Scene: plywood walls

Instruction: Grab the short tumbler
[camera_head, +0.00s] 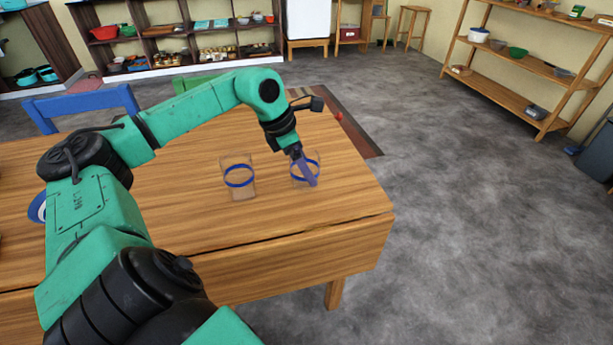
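Two clear tumblers with blue bands stand on the wooden table (190,215). The taller tumbler (238,189) is on the left. The short tumbler (317,161) is to its right, near the table's right end. My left gripper (307,175) points down at the short tumbler, and its fingers overlap the glass in the picture. I cannot tell whether the fingers are inside the tumbler, around it or in front of it, or how far apart they are. My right gripper is not in view.
A blue chair (82,103) and a green chair (196,82) stand behind the table. Part of a blue-and-white dish (37,207) shows beside my arm. Wooden shelves (535,65) stand at the right.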

